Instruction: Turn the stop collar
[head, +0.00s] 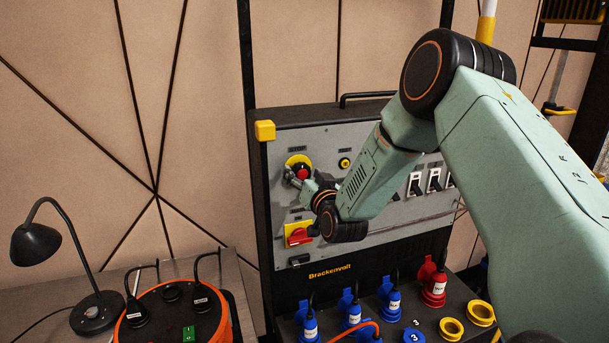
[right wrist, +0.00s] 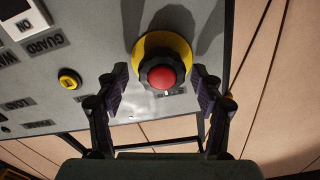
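The stop is a red button (head: 303,173) on a yellow round plate (head: 296,160) at the upper left of the grey panel. In the right wrist view, a black collar (right wrist: 141,81) rings the red button (right wrist: 162,77) on its yellow plate (right wrist: 153,42). My right gripper (head: 295,178) is at the stop. In the right wrist view, its fingers (right wrist: 160,82) stand open on either side of the collar, with a small gap seen at each side. Whether the fingertips reach past the collar's face is hard to tell. My left gripper is not in view.
A red and yellow rotary switch (head: 298,234) sits just below my right wrist. A small yellow button (head: 344,163) and several black switches (head: 415,184) are to the right. Blue and red plugs (head: 433,287) stand below. A lamp (head: 37,244) and orange reel (head: 139,327) are at left.

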